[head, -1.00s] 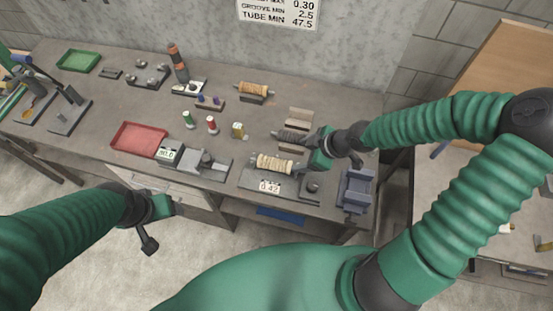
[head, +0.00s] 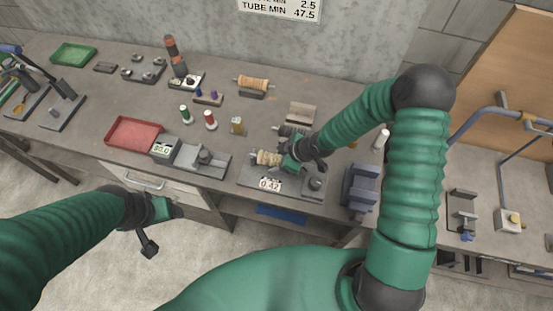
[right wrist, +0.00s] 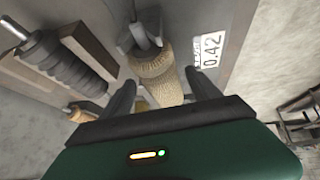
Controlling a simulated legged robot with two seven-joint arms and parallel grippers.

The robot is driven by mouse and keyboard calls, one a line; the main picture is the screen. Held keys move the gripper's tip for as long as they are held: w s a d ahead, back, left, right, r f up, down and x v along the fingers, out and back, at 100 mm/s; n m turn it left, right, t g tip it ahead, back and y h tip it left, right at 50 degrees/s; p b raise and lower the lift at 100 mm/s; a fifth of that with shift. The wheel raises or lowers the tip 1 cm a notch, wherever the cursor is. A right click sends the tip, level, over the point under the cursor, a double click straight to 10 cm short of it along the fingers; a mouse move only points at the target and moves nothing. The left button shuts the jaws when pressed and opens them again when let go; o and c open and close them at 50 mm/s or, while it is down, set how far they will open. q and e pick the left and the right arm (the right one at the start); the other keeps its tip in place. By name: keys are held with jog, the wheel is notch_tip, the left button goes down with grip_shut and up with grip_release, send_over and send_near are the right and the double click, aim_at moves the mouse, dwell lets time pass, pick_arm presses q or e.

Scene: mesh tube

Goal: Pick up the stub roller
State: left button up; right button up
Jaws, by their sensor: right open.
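A tan, wrapped roller (head: 267,158) lies on the dark gauge base marked 0.42 on the bench. My right gripper (head: 285,160) is at the right end of this roller, partly covering it. In the right wrist view the roller (right wrist: 158,75) lies between the two open fingers, with its grey end fitting beyond. I cannot tell whether the fingers touch it. A dark ribbed roller (head: 291,130) lies just behind, and another tan roller (head: 253,83) rests on a cradle at the back. Which is the stub roller is not clear. My left gripper (head: 165,208) hangs before the bench, far from the rollers.
A blue-grey block fixture (head: 360,187) stands right of the gauge base (head: 300,188). A red tray (head: 134,133), a gauge marked 80.0 (head: 163,149) and small spools (head: 210,119) are to the left. A second bench is at right.

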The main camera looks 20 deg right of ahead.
jog(key=shift+a, duration=0.15)
jog(key=shift+c, duration=1)
jog(key=shift+s+a+r, duration=0.1)
jog(key=shift+s+r, duration=0.05)
jog(key=c, duration=0.5)
grip_shut()
